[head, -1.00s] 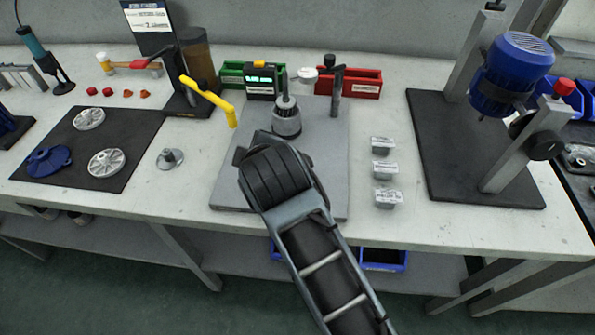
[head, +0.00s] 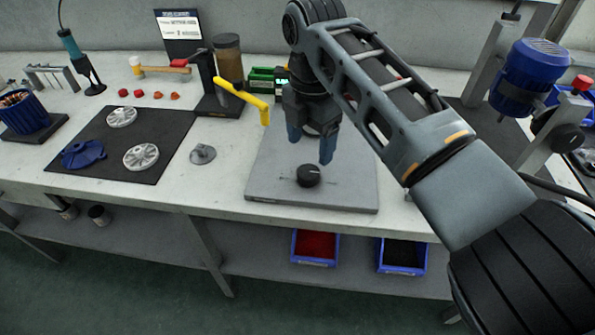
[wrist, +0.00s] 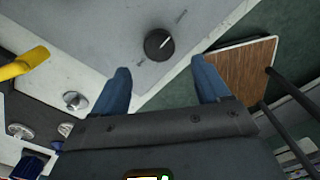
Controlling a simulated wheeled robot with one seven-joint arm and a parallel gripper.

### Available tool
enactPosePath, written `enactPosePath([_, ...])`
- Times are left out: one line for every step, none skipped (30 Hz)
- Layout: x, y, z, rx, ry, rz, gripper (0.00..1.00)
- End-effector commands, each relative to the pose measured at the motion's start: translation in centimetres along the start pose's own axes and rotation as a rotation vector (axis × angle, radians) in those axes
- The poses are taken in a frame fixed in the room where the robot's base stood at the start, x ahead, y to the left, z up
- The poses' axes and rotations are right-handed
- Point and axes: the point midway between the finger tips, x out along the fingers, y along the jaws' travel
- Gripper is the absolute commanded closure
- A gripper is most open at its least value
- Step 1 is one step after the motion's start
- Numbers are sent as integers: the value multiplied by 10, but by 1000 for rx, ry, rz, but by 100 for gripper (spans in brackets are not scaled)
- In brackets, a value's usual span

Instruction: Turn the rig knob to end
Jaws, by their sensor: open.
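The rig knob (head: 309,175) is a small round black knob on the front part of the grey rig plate (head: 268,184). In the wrist view the knob (wrist: 158,44) shows a white pointer line aimed to the upper right, with small dark marks on the plate around it. My gripper (head: 310,150) has blue fingers, spread apart and empty. It hangs above the plate, a little behind the knob in the head view. In the wrist view the knob lies beyond the fingertips (wrist: 160,76), between their lines, not touched. My arm hides the rear of the plate.
A yellow handle (head: 243,98) reaches out just left of my gripper. A metal flanged part (head: 202,153) and a black mat (head: 110,172) with discs lie to the left. A blue motor (head: 530,75) stands at right. The plate around the knob looks clear.

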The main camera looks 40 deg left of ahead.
Motion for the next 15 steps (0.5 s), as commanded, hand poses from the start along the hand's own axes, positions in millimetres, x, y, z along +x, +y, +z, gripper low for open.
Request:
enactPosePath([6,0,-1,0,2,-3,25])
enactPosePath([9,-1,-1,0,2,-3,25])
enactPosePath([15,0,-1,0,1,-3,25])
enactPosePath([19,0,-1,0,1,-2,25])
enactPosePath([24,-1,-1,0,1,-3,25])
enactPosePath([31,0,-1,1,1,-2,25])
enactPosePath([35,0,-1,0,1,-2,25])
enactPosePath([40,-1,-1,0,1,-3,25])
enactPosePath([47,-1,-1,1,1,-2,25])
enactPosePath([51,-1,-1,1,0,-2,25])
enactPosePath([55,0,-1,1,0,-2,25])
enactPosePath([59,0,-1,1,0,-1,25])
enactPosePath([62,0,-1,2,0,-1,25])
enactPosePath([65,0,-1,1,0,-1,25])
enactPosePath([68,0,-1,1,-1,0,25])
